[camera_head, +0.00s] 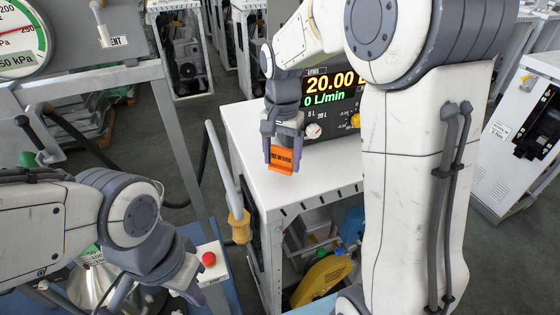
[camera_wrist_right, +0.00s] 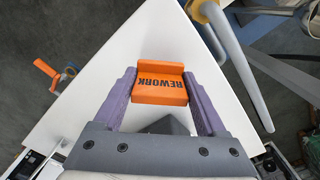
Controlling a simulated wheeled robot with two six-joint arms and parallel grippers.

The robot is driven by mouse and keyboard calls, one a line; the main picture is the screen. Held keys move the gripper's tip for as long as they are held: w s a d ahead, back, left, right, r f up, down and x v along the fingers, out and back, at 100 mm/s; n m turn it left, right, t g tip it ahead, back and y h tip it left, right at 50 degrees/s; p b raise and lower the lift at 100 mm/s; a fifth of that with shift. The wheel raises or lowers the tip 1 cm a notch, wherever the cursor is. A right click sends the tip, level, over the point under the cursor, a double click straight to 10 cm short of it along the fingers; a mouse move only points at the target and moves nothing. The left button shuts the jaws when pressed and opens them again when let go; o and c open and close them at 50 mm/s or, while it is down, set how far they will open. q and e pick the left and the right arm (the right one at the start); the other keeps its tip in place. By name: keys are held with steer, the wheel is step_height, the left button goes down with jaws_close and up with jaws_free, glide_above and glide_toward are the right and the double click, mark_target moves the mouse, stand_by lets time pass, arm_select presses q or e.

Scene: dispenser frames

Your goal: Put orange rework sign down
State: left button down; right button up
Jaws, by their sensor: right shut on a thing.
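The orange rework sign (camera_head: 281,159) is between the fingers of my right gripper (camera_head: 284,148), over the white top of the cabinet (camera_head: 262,193). In the right wrist view the sign (camera_wrist_right: 160,84) sits between the two purple fingertips (camera_wrist_right: 163,98), which are shut on its sides. Its black REWORK lettering faces the wrist camera. I cannot tell whether its base touches the white top. My left gripper (camera_head: 188,284) is low at the left, near the box with the red button. Its fingertips are partly hidden, so its opening is unclear.
A dispenser with a lit display (camera_head: 330,100) stands at the back of the top. A red button (camera_head: 209,259) is lower left. The top around the sign is clear.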

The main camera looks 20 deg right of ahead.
mark_target(282, 166)
step_height(282, 166, down, 2)
steer(key=shift+f+p, duration=0.25)
steer(key=shift+p, duration=0.15)
steer(key=shift+f, duration=0.3)
